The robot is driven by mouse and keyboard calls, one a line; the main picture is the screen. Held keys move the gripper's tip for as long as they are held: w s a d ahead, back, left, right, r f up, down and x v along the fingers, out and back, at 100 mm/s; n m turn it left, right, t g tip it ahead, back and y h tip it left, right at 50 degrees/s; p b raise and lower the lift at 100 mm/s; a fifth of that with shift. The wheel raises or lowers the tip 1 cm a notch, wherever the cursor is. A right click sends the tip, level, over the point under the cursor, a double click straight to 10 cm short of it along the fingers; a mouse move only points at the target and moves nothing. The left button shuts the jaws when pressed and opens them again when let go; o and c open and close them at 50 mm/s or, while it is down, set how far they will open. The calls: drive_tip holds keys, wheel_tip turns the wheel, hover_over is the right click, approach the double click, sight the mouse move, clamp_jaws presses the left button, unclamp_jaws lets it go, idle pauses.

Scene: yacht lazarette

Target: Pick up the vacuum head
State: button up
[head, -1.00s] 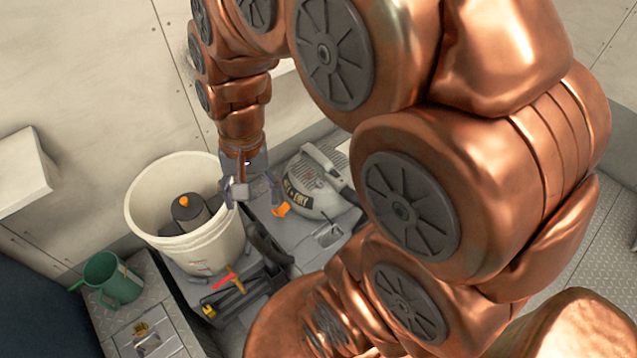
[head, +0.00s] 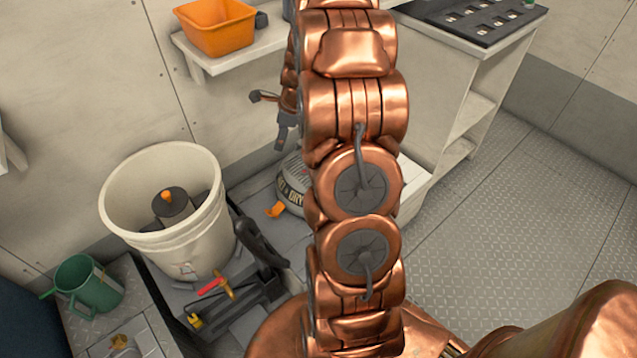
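The vacuum head (head: 291,187) is a pale grey housing with dark lettering on its side and an orange latch low at its left. It sits on the grey floor unit right of the bucket, and my arm hides most of it. My gripper (head: 268,120) is above it, in front of the wall and partly behind my arm. Its two dark fingers are spread apart, with nothing visible between them.
A white bucket (head: 124,212) holds a dark part with an orange knob. A tool tray (head: 232,302) and a green jug (head: 90,285) stand in front. An orange bin (head: 216,27) sits on a wall shelf. The right floor (head: 510,190) is open.

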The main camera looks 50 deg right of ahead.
drive_tip(key=d+f+m+b, duration=0.1)
drive_tip(key=d+f+m, duration=0.2)
drive_tip(key=d+f, duration=0.1)
drive_tip(key=s+d+f+m+h+b, duration=0.1)
drive_tip(key=d+f+m, duration=0.2)
drive_tip(key=d+f, duration=0.2)
drive_tip(key=d+f+m+b, duration=0.1)
drive_tip(key=d+f+m, duration=0.1)
drive_tip(key=d+f, duration=0.2)
drive_tip(key=shift+s+d+f+m+t+h+b, duration=0.1)
drive_tip(key=shift+d+f+m+t+h+b, duration=0.1)
drive_tip(key=shift+d, duration=0.4)
drive_tip(key=shift+s+d+f+m+t+h+b, duration=0.1)
drive_tip(key=shift+d+m+t, duration=0.1)
drive_tip(key=shift+d, duration=0.4)
drive_tip(key=shift+d+b+x, duration=0.15)
drive_tip(key=shift+b+x, duration=0.2)
drive_tip(key=shift+x, duration=1.55)
drive_tip(key=shift+d+b+x, duration=0.15)
drive_tip(key=shift+b+x, duration=0.2)
drive_tip(key=shift+x, duration=1.55)
clamp_jaws()
